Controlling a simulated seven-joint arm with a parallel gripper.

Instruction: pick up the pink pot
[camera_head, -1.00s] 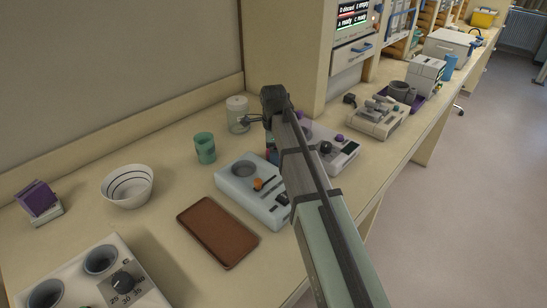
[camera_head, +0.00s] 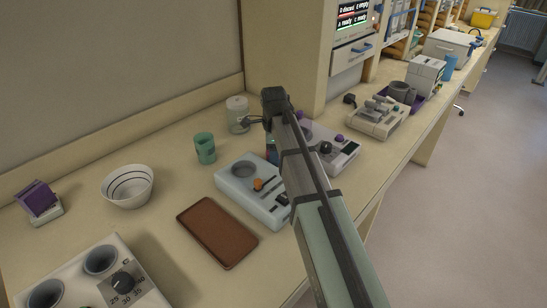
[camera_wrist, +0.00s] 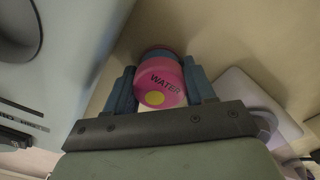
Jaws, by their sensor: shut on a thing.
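The pink pot (camera_wrist: 160,88) shows in the wrist view, with the word WATER and a yellow dot on it. My gripper (camera_wrist: 161,80) has its two blue fingers on either side of the pot, shut on it. In the head view my arm hides most of the gripper and the pot. Only a small blue and reddish patch shows beside the arm there. I cannot tell whether the pot touches the bench.
A pale device (camera_head: 250,190) with a round well stands left of my arm, and another device (camera_head: 333,150) stands right. A green cup (camera_head: 205,148), a clear jar (camera_head: 238,114), a white bowl (camera_head: 127,187) and a brown pad (camera_head: 217,232) lie to the left.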

